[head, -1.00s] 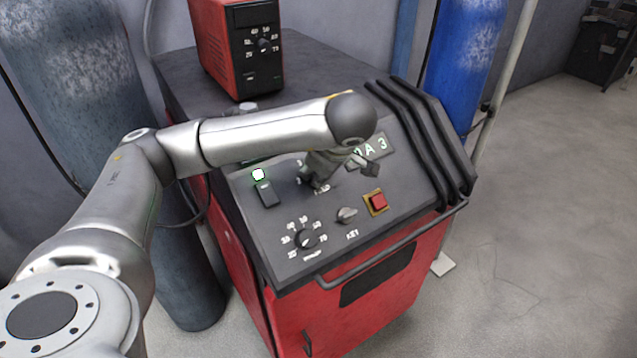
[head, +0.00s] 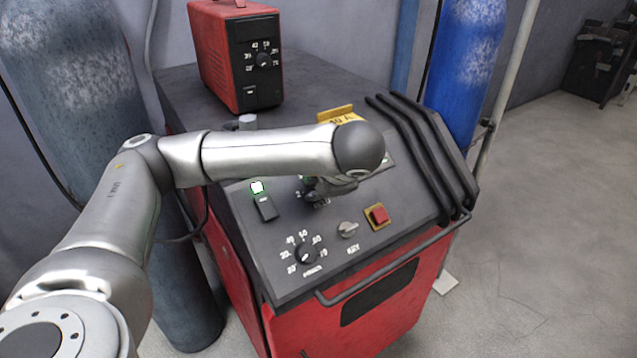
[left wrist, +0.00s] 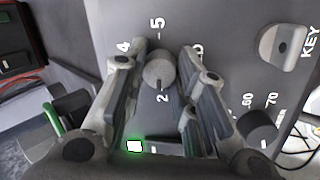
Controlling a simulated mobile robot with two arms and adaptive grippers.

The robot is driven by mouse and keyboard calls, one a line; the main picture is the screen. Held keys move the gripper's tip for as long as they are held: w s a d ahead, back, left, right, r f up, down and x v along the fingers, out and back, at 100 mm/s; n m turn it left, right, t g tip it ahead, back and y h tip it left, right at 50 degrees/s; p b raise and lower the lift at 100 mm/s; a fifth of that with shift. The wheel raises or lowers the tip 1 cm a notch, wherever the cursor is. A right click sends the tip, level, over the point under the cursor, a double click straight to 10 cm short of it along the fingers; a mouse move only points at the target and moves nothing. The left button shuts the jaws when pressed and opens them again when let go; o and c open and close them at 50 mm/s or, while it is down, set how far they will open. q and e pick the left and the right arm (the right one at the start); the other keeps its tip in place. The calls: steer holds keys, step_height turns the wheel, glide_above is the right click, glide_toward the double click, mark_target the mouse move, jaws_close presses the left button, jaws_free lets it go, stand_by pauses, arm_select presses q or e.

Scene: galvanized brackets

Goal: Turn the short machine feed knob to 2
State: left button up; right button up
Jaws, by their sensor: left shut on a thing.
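The feed knob (left wrist: 159,69) is a small grey round knob on the sloping dark panel (head: 385,215) of the red machine. In the left wrist view it sits between the two fingers of my left gripper (left wrist: 164,72), which is shut on it. A light mark on the knob's near edge lies close to the printed 2 (left wrist: 162,98); 4 and 5 are printed beyond it. In the head view my left gripper (head: 322,190) is over the panel and hides the knob and most of its scale. My right gripper is not in view.
A smaller red box (head: 213,60) stands on top. Gas cylinders flank the machine; floor at right is clear.

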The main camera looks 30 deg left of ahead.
arm_select(q)
steer(key=shift+n, duration=0.5)
steer(key=o, duration=1.1)
steer(key=shift+c, duration=0.2)
steer(key=shift+d+r, duration=0.1)
steer(key=shift+r, duration=0.05)
steer(key=shift+s+d+r, duration=0.15)
steer(key=shift+d+r, duration=0.15)
steer(key=shift+r, duration=0.1)
steer(key=v, duration=1)
steer(key=shift+s+d+r, duration=0.2)
steer(key=shift+d, duration=0.05)
steer(key=shift+f, duration=0.1)
